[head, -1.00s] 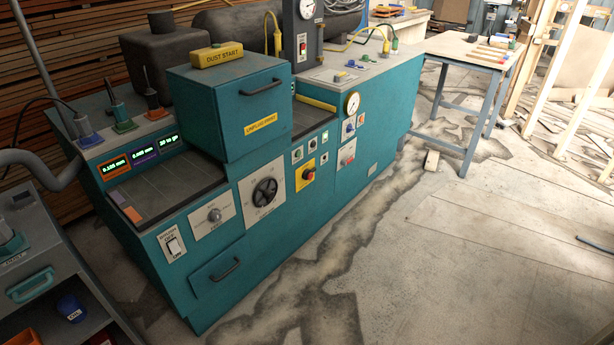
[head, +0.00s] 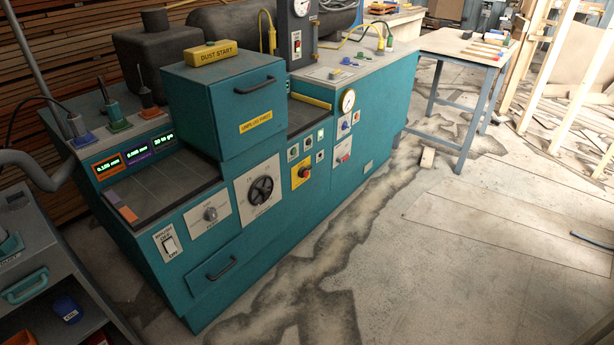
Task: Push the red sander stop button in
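The red stop button (head: 305,171) sits on a yellow plate (head: 296,179) on the front of the teal sander (head: 240,240). It is a round red mushroom head on the front panel, right of the large black dial (head: 260,190). Whether it is pushed in or standing out is too small to tell. Neither of my grippers shows in the head view, and nothing covers the button.
A grey cart (head: 50,285) with a teal handle stands at the lower left. The floor (head: 440,260) in front of the sander is mostly clear.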

